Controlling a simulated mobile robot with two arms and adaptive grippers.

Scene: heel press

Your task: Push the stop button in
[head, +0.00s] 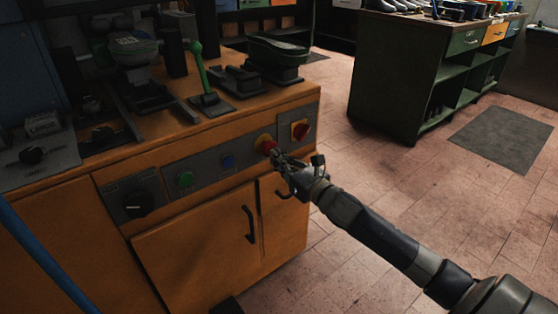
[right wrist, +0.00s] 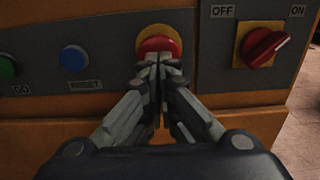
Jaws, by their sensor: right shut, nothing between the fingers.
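The stop button (head: 265,142) is a red mushroom cap on a yellow ring, on the front panel of the orange machine. It also shows in the right wrist view (right wrist: 158,44), with its lower part hidden behind my fingers. My right gripper (head: 277,156) is shut and empty, its fingertips (right wrist: 158,62) at the lower part of the red cap. I cannot tell whether they touch it or how far in the cap sits. My left gripper is not in view.
Left of the stop button are a blue RESET button (right wrist: 74,58) and a green GO button (right wrist: 5,68). Right of it is a red OFF/ON rotary switch (right wrist: 262,46). A black knob (head: 139,204) sits further left. Open floor (head: 360,190) lies to the right.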

